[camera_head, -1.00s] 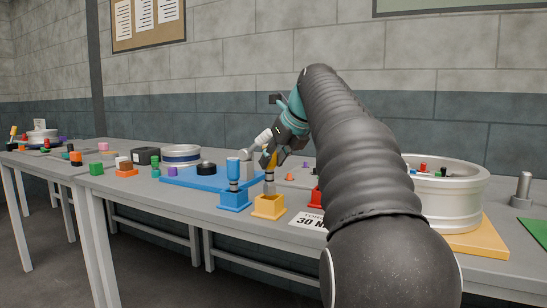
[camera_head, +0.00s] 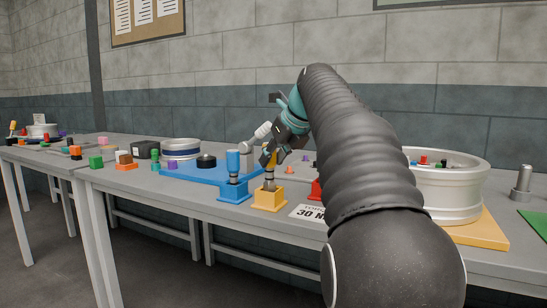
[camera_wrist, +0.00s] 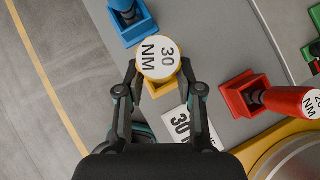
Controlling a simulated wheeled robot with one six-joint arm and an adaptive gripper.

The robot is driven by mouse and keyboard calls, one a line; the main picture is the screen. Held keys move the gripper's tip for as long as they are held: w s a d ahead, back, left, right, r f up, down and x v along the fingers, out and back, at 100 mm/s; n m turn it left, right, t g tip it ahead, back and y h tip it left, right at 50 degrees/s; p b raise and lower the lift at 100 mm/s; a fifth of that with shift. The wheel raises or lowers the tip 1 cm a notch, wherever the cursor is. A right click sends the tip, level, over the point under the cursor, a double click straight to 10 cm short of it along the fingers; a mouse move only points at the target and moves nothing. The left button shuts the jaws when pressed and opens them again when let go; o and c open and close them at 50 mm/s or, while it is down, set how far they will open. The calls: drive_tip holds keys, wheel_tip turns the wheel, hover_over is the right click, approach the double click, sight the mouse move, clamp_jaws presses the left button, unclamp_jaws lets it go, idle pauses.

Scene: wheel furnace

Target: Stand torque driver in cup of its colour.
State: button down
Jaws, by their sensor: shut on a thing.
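The yellow torque driver (camera_head: 272,160) stands about upright, with its grey shaft reaching down to the opening of the yellow cup (camera_head: 268,203). How deep the tip sits is hidden. My gripper (camera_head: 268,160) is shut on its yellow handle. In the wrist view my gripper (camera_wrist: 159,82) has a finger on each side of the driver (camera_wrist: 158,58), whose white cap reads 30 NM. The yellow cup (camera_wrist: 160,88) shows partly beneath it.
A blue cup (camera_head: 234,195) holding a blue driver (camera_head: 232,160) stands close left. A red cup (camera_wrist: 240,108) with a red driver (camera_wrist: 287,99) and a green cup (camera_wrist: 309,52) lie right. A 30 NM card (camera_head: 309,213) lies by the yellow cup. A wheel (camera_head: 450,205) stands right.

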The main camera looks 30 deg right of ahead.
drive_tip(key=shift+f+b, duration=0.55)
drive_tip(key=shift+f, duration=0.7)
idle(0.3)
drive_tip(key=c, duration=0.7)
unclamp_jaws()
drive_tip(key=shift+o, duration=0.2)
drive_tip(key=v, duration=1.2)
drive_tip(key=shift+s+a+f, duration=0.1)
